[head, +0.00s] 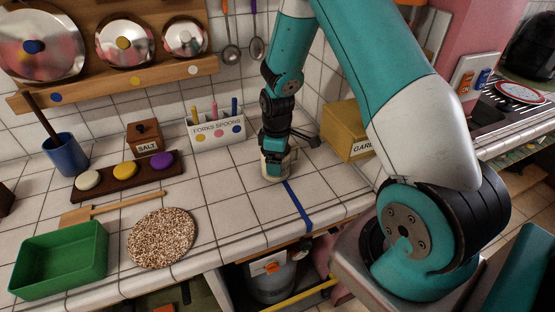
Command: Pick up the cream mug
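The cream mug (272,170) stands upright on the white tiled counter, just left of a blue strip. My gripper (275,150) points down from above and overlaps the mug's rim in the head view. The mug's upper part is partly hidden behind it. The fingertips are too small and too covered to tell whether they are open or shut on the mug, or whether they touch it.
A forks and spoons holder (217,128) stands behind left and a yellow box (349,130) behind right. A salt box (145,138), blue cup (66,155), green bin (60,258) and speckled round mat (162,238) are left. The counter's front edge is close.

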